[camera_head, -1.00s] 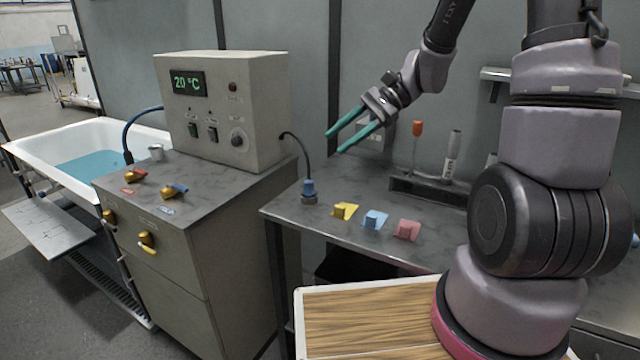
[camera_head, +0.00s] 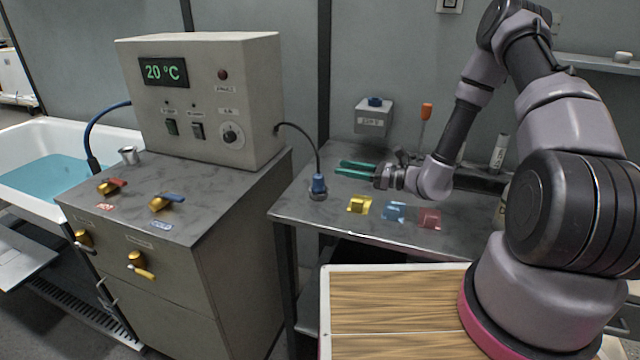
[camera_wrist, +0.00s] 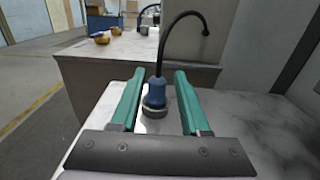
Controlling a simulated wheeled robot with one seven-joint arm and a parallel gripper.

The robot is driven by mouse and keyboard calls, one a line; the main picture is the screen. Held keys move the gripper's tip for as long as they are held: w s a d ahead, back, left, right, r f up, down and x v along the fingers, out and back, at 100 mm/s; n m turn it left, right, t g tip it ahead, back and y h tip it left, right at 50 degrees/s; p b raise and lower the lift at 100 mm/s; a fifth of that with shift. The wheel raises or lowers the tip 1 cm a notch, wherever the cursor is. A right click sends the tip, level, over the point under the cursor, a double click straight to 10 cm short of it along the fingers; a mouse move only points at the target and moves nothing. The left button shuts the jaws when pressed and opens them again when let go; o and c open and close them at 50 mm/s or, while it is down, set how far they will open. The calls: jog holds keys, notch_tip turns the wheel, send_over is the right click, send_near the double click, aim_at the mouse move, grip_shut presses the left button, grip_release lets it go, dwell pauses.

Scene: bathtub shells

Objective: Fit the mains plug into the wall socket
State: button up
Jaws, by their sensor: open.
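The mains plug (camera_head: 318,186) is blue and stands upright in a dark round base on the grey bench. A black cable arches from its top to the control box. My gripper (camera_head: 340,168) is open and empty, level, just right of the plug in the head view. In the wrist view the plug (camera_wrist: 155,93) shows between the two green fingers of my gripper (camera_wrist: 159,73); no finger clearly touches it. A grey box (camera_head: 374,119) with a blue part on top is on the wall behind the bench and looks like the wall socket. Its label is unreadable.
The control box (camera_head: 205,100) reads 20 °C and stands on a cabinet left of the bench. Yellow (camera_head: 358,204), blue (camera_head: 394,211) and pink (camera_head: 430,218) blocks lie in front of my gripper. An orange-handled screwdriver (camera_head: 426,113) and a white marker (camera_head: 499,153) stand behind my arm.

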aim_at(318, 163)
jog(key=x, duration=0.8)
jog(key=shift+w+a+f, duration=0.1)
jog(key=shift+w+a, duration=0.05)
jog(key=shift+a, duration=0.2)
grip_shut()
dwell(1.0)
